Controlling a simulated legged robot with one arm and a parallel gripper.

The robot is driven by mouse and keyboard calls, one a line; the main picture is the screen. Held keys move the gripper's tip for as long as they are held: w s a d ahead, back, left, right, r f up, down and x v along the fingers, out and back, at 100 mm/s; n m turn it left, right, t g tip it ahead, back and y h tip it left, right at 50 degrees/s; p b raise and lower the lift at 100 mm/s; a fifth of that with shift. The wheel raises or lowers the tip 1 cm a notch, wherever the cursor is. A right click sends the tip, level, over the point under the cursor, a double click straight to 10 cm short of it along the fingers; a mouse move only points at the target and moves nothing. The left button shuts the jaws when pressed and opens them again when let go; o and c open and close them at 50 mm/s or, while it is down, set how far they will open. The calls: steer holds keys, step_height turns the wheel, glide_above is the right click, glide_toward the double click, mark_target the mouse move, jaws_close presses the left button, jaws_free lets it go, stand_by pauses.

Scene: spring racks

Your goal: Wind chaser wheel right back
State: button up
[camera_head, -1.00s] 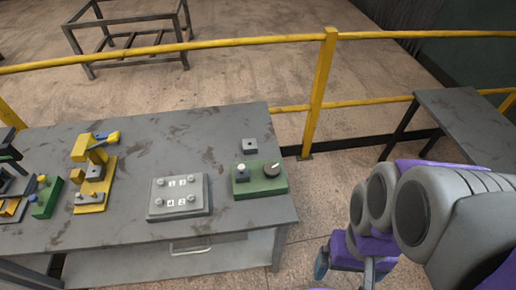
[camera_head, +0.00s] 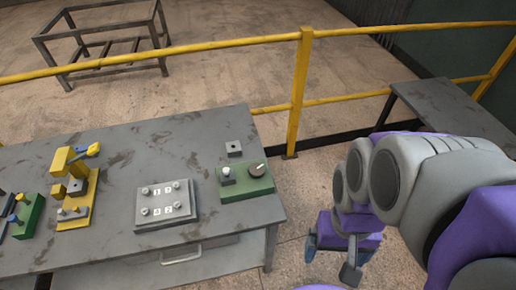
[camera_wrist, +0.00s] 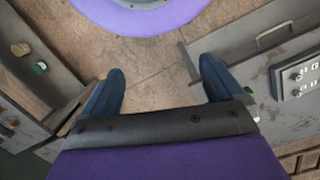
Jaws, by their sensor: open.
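A dark round knob with a pale pointer mark (camera_head: 257,170) sits on a green box (camera_head: 246,188) at the right end of the grey bench. A white-topped button on a dark block (camera_head: 227,174) stands at the left of the same box. I cannot tell which part is the chaser wheel. My gripper (camera_head: 332,260) hangs to the right of the bench, apart from it, low over the floor. In the wrist view my gripper (camera_wrist: 160,80) is open, its two dark blue fingers wide apart with only floor between them.
The grey bench (camera_head: 110,150) also holds a numbered grey panel (camera_head: 167,204), a yellow fixture (camera_head: 78,190) and a small grey block (camera_head: 234,149). A yellow railing (camera_head: 300,90) runs behind. Another grey table (camera_head: 440,105) stands at right.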

steer(key=w+r+m, duration=0.1)
steer(key=w+m, duration=0.3)
steer(key=w, duration=0.9)
steer(key=m+t+b, duration=0.2)
steer(key=m, duration=0.3)
glide_above(258, 168)
step_height(258, 168, down, 9)
step_height(258, 168, down, 17)
steer(key=b, duration=0.2)
steer(key=shift+r+b, duration=0.2)
steer(key=shift+b, duration=0.2)
steer(key=shift+c, duration=0.3)
steer(key=c, duration=1)
steer(key=shift+r+n, duration=0.1)
steer(key=shift+n, duration=0.2)
